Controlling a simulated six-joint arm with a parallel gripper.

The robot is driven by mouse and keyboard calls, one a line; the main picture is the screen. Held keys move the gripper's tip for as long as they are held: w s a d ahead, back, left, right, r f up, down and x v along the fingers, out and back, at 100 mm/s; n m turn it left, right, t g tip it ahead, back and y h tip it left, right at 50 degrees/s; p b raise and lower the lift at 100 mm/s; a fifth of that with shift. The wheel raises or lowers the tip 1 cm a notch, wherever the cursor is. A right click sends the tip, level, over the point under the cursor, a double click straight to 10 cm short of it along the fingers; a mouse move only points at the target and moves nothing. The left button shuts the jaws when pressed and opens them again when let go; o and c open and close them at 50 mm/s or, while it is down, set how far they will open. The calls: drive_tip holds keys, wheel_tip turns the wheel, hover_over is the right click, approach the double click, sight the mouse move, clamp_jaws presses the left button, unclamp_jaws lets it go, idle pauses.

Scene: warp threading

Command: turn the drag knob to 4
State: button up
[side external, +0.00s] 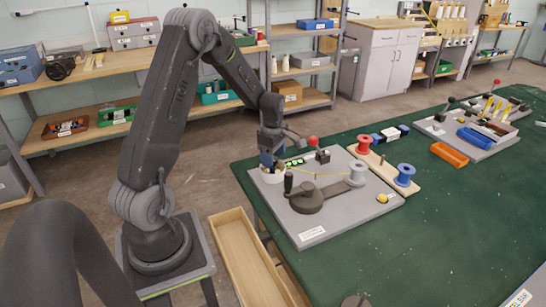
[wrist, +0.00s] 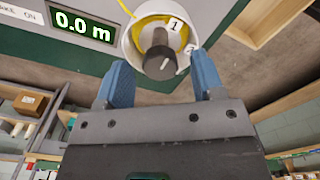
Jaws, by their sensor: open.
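In the side external view my gripper (side external: 268,160) is at the left edge of the grey board, over the white dial (side external: 272,177); the knob itself is hidden there.
The display (wrist: 83,25) reads 0.0 m. A red spool (side external: 363,146) and a blue spool (side external: 404,175) stand behind. The green table's front is mostly clear.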

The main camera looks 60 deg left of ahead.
drive_tip(key=shift+f, duration=0.3)
drive_tip(key=shift+c, duration=0.4)
drive_tip(key=c, duration=0.8)
drive_tip(key=shift+c, duration=0.2)
